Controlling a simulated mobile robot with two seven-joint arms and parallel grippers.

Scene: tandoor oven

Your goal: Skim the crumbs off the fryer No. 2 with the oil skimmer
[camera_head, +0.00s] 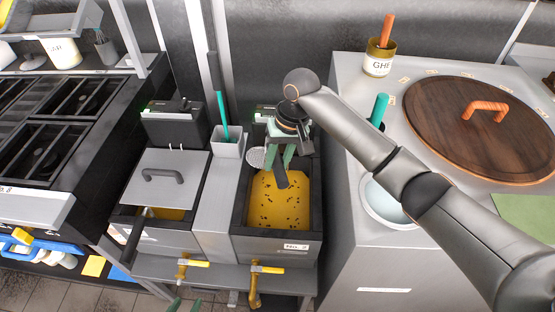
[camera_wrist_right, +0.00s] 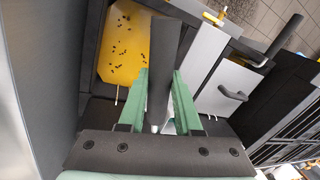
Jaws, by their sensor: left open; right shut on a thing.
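Fryer No. 2 (camera_head: 240,218) is the open fryer at the centre of the head view. Its yellow oil (camera_head: 268,212) has many dark crumbs floating on it, also visible in the right wrist view (camera_wrist_right: 119,62). My right gripper (camera_head: 281,160) is above the rear of this fryer, shut on the dark handle of the oil skimmer (camera_head: 282,179). The handle also shows between the green fingers in the right wrist view (camera_wrist_right: 163,60). The skimmer's round mesh head (camera_head: 257,158) shows left of the gripper. My left gripper (camera_head: 186,304) shows only its green tips at the bottom edge, apart and empty.
A lidded fryer (camera_head: 165,177) stands to the left. Between the fryers, a grey holder (camera_head: 228,143) contains a green-handled tool (camera_head: 219,100). Yellow-handled taps (camera_head: 266,269) stick out in front. A white bowl (camera_head: 382,205) and the round wooden lid (camera_head: 475,125) are at right.

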